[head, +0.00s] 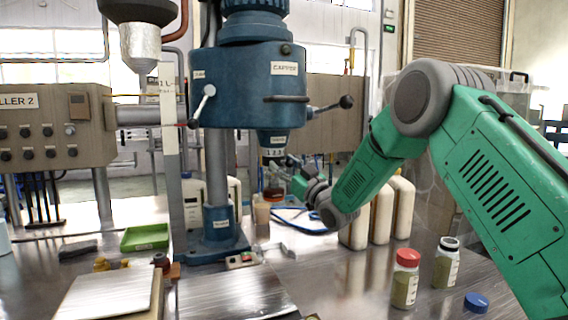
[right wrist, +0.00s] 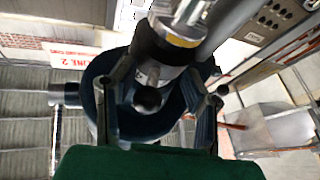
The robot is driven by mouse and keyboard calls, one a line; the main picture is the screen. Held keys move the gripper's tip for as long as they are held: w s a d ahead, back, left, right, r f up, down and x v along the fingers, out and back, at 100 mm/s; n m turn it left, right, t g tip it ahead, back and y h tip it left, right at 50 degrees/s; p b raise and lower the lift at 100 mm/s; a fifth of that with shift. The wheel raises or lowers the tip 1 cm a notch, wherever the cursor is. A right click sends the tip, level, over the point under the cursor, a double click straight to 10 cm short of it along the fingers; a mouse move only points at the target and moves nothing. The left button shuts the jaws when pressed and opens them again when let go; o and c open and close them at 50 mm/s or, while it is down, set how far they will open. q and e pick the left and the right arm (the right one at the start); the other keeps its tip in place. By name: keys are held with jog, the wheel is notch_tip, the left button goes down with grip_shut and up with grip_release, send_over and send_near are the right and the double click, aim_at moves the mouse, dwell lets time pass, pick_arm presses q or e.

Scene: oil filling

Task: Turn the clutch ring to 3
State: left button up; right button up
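The blue capper (head: 250,85) stands on a column. The pale clutch ring (head: 274,152), with small numbers on it, sits low on its spindle; I cannot read which number is set. My right gripper (head: 284,172) is just below the ring in the head view, small and partly hidden by clutter. In the right wrist view its two fingers (right wrist: 160,95) stand apart on either side of the spindle, with a pale marked band (right wrist: 150,72) and a dark round knob (right wrist: 147,98) between them. I cannot tell whether they touch the ring. My left gripper is out of view.
A capper lever with a black knob (head: 346,102) sticks out to the right. White jugs (head: 383,212) stand behind my right arm. Jars with red (head: 405,275) and black (head: 445,262) lids stand at front right. A green tray (head: 145,237) lies left of the column.

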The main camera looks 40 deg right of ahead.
jog(key=shift+w+f, duration=0.1)
jog(key=shift+w, duration=0.05)
jog(key=shift+d+r, duration=0.1)
jog(key=shift+r, duration=0.1)
jog(key=shift+s+r, duration=0.1)
jog(key=shift+s, duration=0.1)
jog(key=shift+s, duration=0.25)
jog(key=v, duration=1.1)
jog(key=shift+f, duration=0.4)
jog(key=shift+s, duration=0.15)
jog(key=shift+c, duration=0.4)
